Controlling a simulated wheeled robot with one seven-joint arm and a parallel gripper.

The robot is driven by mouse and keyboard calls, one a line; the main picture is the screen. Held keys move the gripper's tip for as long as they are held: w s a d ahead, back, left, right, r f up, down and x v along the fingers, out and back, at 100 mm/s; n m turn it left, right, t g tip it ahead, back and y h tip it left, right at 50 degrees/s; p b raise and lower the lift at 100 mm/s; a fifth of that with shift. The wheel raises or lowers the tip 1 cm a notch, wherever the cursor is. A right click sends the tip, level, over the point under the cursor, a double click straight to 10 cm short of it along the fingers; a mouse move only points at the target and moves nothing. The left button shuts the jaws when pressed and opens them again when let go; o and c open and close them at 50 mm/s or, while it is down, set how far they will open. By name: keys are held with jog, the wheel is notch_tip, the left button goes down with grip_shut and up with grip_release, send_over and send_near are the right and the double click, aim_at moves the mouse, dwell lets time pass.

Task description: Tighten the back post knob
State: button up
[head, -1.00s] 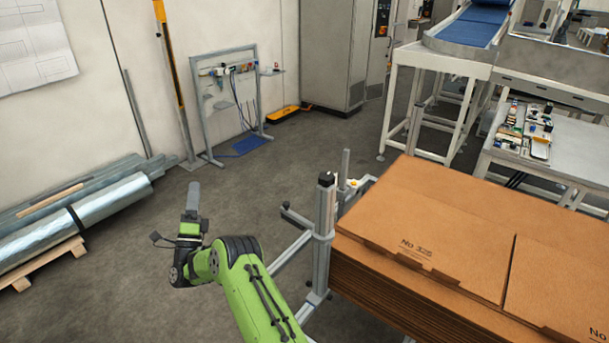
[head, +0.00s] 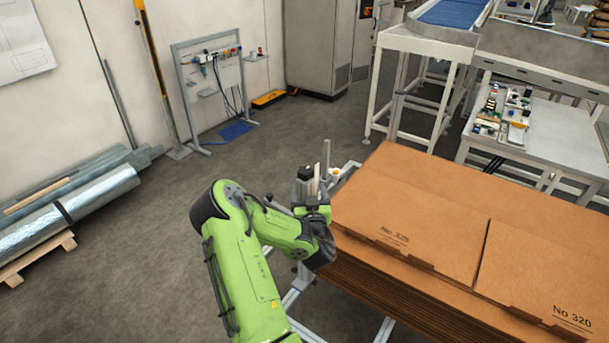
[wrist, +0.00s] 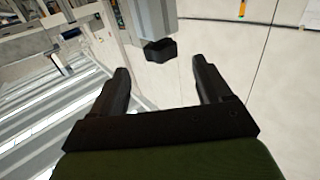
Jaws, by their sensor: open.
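A black knob (wrist: 160,50) sticks out from the end of a pale grey post part (wrist: 155,17) at the top of the wrist view. My gripper (wrist: 161,72) is open, with its two dark fingers spread. The knob is centred between the fingers in the picture, close to their tips, and no contact shows. In the head view my green arm reaches to the upright post (head: 304,174) at the cardboard stack's left corner. The wrist hides most of this post, and the knob cannot be made out there. A thinner grey post (head: 326,157) stands behind it.
A large stack of flat brown cardboard (head: 440,215) is close to the right of my wrist. A conveyor frame (head: 425,50) and a cluttered workbench (head: 565,130) stand behind. Foil-wrapped rolls (head: 75,205) lie at left. The floor between is clear.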

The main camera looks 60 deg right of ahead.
aim_at(306, 179)
jog(key=b+x, duration=0.1)
jog(key=x, duration=0.7)
jog(key=shift+w+d, duration=0.15)
jog(key=shift+d, duration=0.05)
jog(key=c, duration=0.9)
jog(key=shift+f+b, duration=0.1)
jog(key=shift+b, duration=0.3)
